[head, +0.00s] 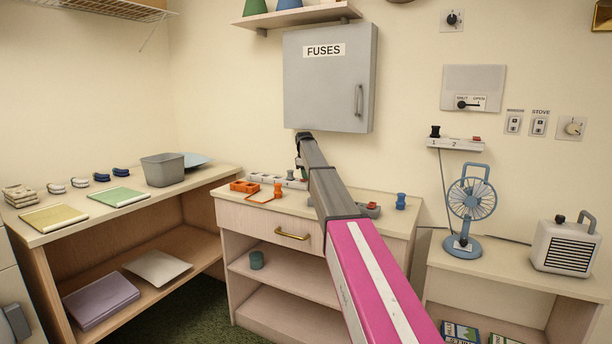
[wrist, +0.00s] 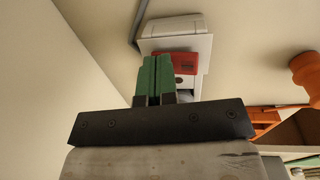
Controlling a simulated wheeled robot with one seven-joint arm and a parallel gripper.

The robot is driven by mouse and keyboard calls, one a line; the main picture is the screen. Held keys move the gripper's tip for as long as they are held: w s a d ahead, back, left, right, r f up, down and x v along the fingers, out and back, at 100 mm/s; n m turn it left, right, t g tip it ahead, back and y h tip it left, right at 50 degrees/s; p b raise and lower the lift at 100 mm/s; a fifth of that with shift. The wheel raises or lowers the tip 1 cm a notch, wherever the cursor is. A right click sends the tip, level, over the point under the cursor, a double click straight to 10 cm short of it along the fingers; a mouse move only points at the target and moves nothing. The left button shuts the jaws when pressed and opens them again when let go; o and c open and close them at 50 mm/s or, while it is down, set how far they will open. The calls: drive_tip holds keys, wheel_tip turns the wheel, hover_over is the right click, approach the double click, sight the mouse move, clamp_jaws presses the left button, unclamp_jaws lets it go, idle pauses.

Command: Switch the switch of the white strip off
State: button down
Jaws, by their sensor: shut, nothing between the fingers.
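A white strip (head: 262,177) lies on top of the drawer cabinet, below the fuse box. In the wrist view the end of a white strip (wrist: 205,50) shows with a red switch (wrist: 188,62) on it. My gripper (head: 299,163) is at the right end of the cabinet's strip, pointing down. In the wrist view my gripper (wrist: 157,60) has its green fingers shut together, with nothing between them. The fingers cover part of the red switch. I cannot tell whether they touch it, nor which way it is tipped.
An orange block (head: 243,187) with a cord and an orange bottle-shaped thing (head: 278,190) stand in front of the strip. A second white strip (head: 462,144) is on the wall. A blue fan (head: 471,200) and a white heater (head: 566,246) stand at right.

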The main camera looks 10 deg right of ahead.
drive_tip(key=shift+s+a, duration=0.1)
drive_tip(key=shift+s, duration=0.1)
drive_tip(key=shift+s+a+r, duration=0.15)
drive_tip(key=shift+s+a, duration=0.2)
drive_tip(key=shift+s, duration=0.1)
idle(0.3)
wheel_tip(320, 180, up, 10)
drive_tip(key=w, duration=0.1)
drive_tip(key=shift+d, duration=0.35)
